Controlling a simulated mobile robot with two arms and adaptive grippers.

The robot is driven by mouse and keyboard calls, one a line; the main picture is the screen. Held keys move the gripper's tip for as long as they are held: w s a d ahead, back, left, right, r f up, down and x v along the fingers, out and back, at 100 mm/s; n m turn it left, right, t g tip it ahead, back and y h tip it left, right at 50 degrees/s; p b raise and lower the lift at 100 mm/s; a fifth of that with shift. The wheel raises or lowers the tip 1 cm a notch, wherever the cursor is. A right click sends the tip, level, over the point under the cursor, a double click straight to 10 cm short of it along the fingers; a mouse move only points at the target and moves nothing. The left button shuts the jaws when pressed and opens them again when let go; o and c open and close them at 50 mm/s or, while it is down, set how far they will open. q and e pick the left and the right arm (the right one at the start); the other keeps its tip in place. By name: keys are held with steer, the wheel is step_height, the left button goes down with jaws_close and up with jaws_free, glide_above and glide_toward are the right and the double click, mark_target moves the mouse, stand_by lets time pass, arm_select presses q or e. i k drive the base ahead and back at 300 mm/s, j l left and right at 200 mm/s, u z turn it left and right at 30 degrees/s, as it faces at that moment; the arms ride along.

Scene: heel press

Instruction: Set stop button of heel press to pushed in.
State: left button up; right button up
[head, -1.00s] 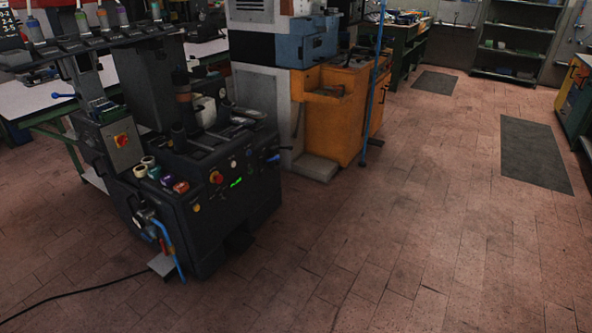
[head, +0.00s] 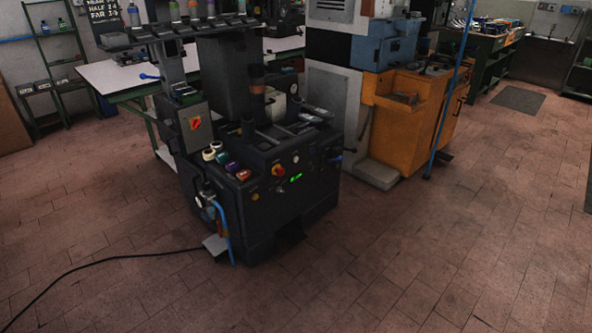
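The heel press (head: 262,222) is a dark machine standing on the floor left of the middle of the head view. On its front panel is a red knob on a yellow base (head: 278,171), which looks like the stop button. It is too small to tell whether it is pushed in. A green lit display (head: 296,177) sits to its right. Neither of my grippers is in view.
A black cable (head: 110,259) runs over the floor from the press's left side. A pedal plate (head: 215,244) and blue hose (head: 223,232) are at its front left. An orange cabinet (head: 415,120) stands behind right. The tiled floor (head: 400,260) in front is clear.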

mark_target(280, 172)
steer(key=i+l+u, duration=0.1)
steer(key=i+l, duration=0.5)
steer(key=i+l+u, duration=0.15)
steer(key=i+l, duration=0.4)
steer(key=i+l+u, duration=0.1)
steer(key=i+l, duration=0.45)
steer(key=l, duration=0.2)
